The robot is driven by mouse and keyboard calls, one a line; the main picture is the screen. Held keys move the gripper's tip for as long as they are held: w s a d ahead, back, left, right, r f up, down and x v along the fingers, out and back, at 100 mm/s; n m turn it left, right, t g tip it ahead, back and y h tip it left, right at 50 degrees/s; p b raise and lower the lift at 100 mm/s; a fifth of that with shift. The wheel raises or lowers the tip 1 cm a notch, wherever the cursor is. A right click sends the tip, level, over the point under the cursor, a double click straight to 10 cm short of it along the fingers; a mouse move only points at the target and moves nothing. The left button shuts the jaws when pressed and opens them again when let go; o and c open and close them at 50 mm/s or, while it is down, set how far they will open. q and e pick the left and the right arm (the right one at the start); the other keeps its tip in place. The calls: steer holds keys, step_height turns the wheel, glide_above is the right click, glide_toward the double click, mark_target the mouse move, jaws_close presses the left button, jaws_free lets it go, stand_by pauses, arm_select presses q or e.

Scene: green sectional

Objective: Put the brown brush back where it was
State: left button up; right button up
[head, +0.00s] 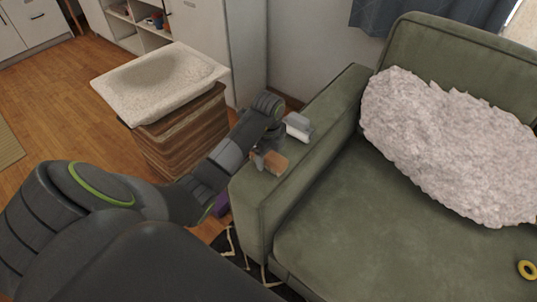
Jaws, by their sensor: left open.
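The brown brush (275,163), a small brown block-like shape, is on the left armrest of the green sofa (312,110). My left gripper (284,145) is over the same armrest, right beside the brush, and is open. The gripper and wrist hide part of the brush, and I cannot tell whether they touch. A pale grey and white piece (298,126) shows just behind the gripper; I cannot tell whether it is part of the gripper. My right gripper is not in view.
A white fluffy cushion (450,140) leans on the sofa. A yellow ring (527,269) lies on the seat at the right edge. A wooden stand (185,140) with a pale basin (165,80) is left of the armrest. A purple thing (221,204) shows below my arm.

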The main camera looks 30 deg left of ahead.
mark_target(269, 154)
arm_select(q)
step_height(269, 154, up, 5)
step_height(269, 154, up, 7)
steer(key=p, duration=0.7)
steer(key=shift+r, duration=0.2)
